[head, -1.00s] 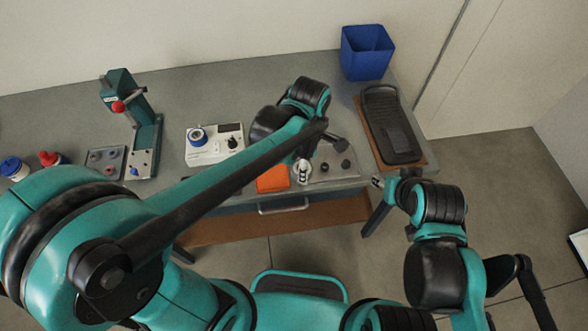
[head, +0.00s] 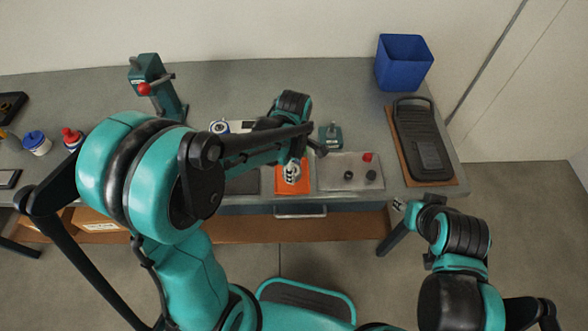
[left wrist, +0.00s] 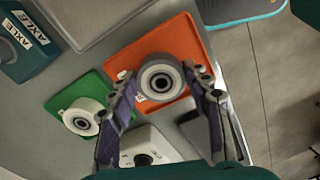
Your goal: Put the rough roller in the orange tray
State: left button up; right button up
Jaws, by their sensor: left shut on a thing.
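The orange tray (head: 282,187) lies at the front edge of the bench, and in the left wrist view it is a square orange surface (left wrist: 186,32). My left gripper (head: 292,172) is above it. In the left wrist view my left gripper (left wrist: 158,76) is shut on a pale roller (left wrist: 161,64) with a dark centre, over the orange tray. Its surface texture and its exact height above the tray cannot be told. A second pale roller (left wrist: 82,115) sits on a green tray (left wrist: 60,101). My right gripper (head: 398,205) is beyond the front edge, its fingers too small to read.
A grey plate with knobs (head: 340,183) lies right of the orange tray. A teal AXLE block (head: 331,137) stands behind. A white device (left wrist: 145,146) is near the green tray. A blue bin (head: 403,62) and a black case (head: 422,140) are at the right.

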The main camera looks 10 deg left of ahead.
pick_arm(q)
jog(key=shift+f, duration=0.15)
jog(key=o, duration=1.2)
